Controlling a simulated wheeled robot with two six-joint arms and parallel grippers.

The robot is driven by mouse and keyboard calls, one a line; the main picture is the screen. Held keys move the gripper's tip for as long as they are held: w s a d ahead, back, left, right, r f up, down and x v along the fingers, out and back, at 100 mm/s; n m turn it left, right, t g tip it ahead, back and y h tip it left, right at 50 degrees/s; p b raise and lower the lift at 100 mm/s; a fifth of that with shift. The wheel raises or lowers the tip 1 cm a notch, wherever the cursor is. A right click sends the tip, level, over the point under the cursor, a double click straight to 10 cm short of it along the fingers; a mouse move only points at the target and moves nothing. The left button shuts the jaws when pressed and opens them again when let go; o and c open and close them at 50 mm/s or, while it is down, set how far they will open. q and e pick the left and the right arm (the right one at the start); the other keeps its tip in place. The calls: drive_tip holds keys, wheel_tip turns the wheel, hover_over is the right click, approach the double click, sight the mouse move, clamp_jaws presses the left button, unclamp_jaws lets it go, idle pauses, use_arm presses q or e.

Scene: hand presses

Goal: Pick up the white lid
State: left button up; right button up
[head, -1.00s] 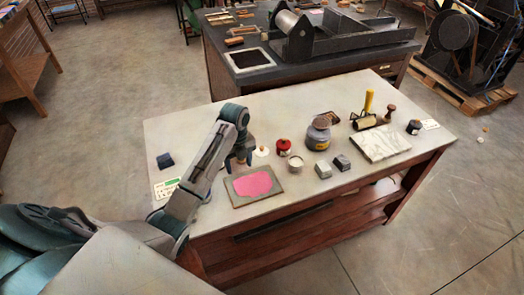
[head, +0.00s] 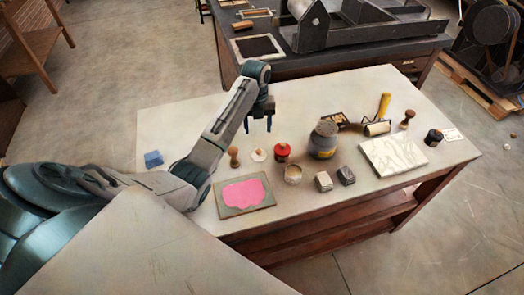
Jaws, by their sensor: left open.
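The white lid (head: 258,155) is a small pale disc with a little knob, lying on the light tabletop. It sits between a wooden-handled tool (head: 234,157) and a red-topped jar (head: 282,152). My right gripper is not in view.
A small open pot (head: 293,174) and a grey jar (head: 323,140) stand to the right. A pink plate (head: 244,194) lies in front, a marble slab (head: 393,154) at right. Two small blocks are near the front edge. The table's back left is clear.

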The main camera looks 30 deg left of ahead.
sight(258, 150)
use_arm(q)
drive_tip(key=f+b, duration=0.1)
drive_tip(key=f, duration=0.1)
drive_tip(key=s+f+b, duration=0.1)
drive_tip(key=f, duration=0.1)
drive_tip(key=shift+d, duration=0.15)
drive_tip(key=shift+w+f, duration=0.15)
drive_tip(key=shift+f, duration=0.15)
drive_tip(key=shift+d+f, duration=0.15)
drive_tip(key=shift+f, duration=0.1)
drive_tip(key=f, duration=0.1)
drive_tip(key=f+p, duration=0.1)
drive_tip(key=s+f+p, duration=0.1)
drive_tip(key=shift+s+d+f, duration=0.1)
drive_tip(key=shift+d, duration=0.25)
drive_tip(key=shift+f, duration=0.7)
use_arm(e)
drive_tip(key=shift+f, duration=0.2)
use_arm(q)
clamp_jaws()
